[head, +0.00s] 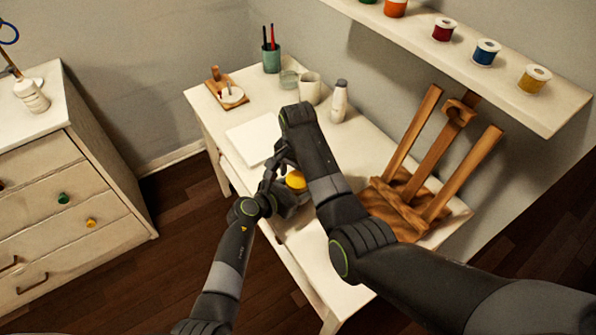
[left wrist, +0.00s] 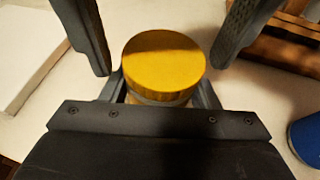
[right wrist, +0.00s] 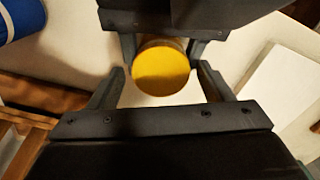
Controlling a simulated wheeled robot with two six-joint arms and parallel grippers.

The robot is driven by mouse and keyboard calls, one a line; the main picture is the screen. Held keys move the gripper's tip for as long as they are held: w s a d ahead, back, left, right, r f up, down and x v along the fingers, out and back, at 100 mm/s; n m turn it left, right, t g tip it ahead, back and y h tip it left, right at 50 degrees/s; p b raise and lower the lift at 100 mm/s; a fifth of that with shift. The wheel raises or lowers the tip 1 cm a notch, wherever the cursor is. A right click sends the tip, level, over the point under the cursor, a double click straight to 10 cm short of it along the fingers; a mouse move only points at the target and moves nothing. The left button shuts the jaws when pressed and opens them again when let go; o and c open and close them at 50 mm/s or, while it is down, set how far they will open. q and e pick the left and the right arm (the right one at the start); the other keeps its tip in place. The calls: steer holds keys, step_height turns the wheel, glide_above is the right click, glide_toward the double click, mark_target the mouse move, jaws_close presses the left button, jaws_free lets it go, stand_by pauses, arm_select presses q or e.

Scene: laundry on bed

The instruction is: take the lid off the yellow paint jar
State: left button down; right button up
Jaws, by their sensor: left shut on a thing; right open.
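The yellow paint jar has a round yellow lid (head: 296,180) and stands on the white table. In the left wrist view the lid (left wrist: 164,62) is on top, with a pale strip of the jar (left wrist: 165,101) under it. My left gripper (left wrist: 160,95) is shut on the jar's body below the lid. My right gripper (right wrist: 161,72) is open, with its fingers on either side of the yellow lid (right wrist: 161,70). I cannot tell whether they touch it. The grippers hide most of the jar body in the head view.
A blue jar (left wrist: 308,136) stands close by. A white pad (head: 254,138) lies on the table (head: 330,292). A wooden easel (head: 412,195) stands to the right, and cups and a bottle (head: 339,101) stand at the back. A shelf (head: 425,38) with several jars hangs above.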

steer(key=shift+c, duration=0.4)
steer(key=c, duration=0.9)
steer(key=n, duration=0.4)
steer(key=shift+n, duration=0.4)
steer(key=n, duration=0.5)
steer(key=shift+d, duration=0.1)
steer(key=o, duration=1.1)
steer(key=shift+c, duration=0.2)
steer(key=shift+a, duration=0.2)
steer(key=shift+r, duration=0.1)
